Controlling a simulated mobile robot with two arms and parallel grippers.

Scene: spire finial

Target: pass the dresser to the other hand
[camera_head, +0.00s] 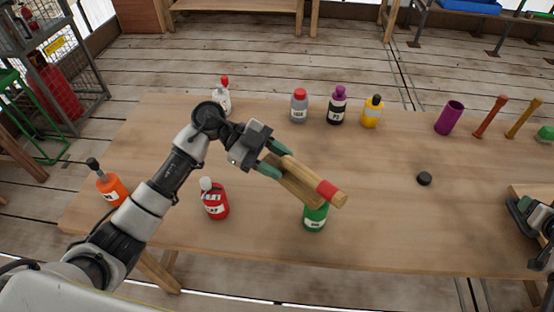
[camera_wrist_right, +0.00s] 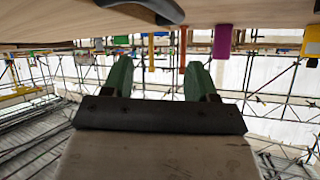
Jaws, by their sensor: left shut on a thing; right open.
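The dresser (camera_head: 302,189), a pale wooden tool with a red band near its outer end, is held above the table in the head view. My left gripper (camera_head: 273,158), with green fingers, is shut on its inner end. The dresser points down to the right and partly covers the green bottle. My right gripper (camera_head: 528,211) is at the right edge of the head view, well apart from the dresser. In the right wrist view its two green fingers (camera_wrist_right: 159,80) are spread, with nothing between them.
The wooden table (camera_head: 400,235) holds a red bottle (camera_head: 215,203), a green bottle (camera_head: 315,218) and an orange bottle (camera_head: 111,190). Several bottles stand along the back. A purple cup (camera_head: 449,118) and a black disc (camera_head: 424,179) are at right. The table's middle right is mostly clear.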

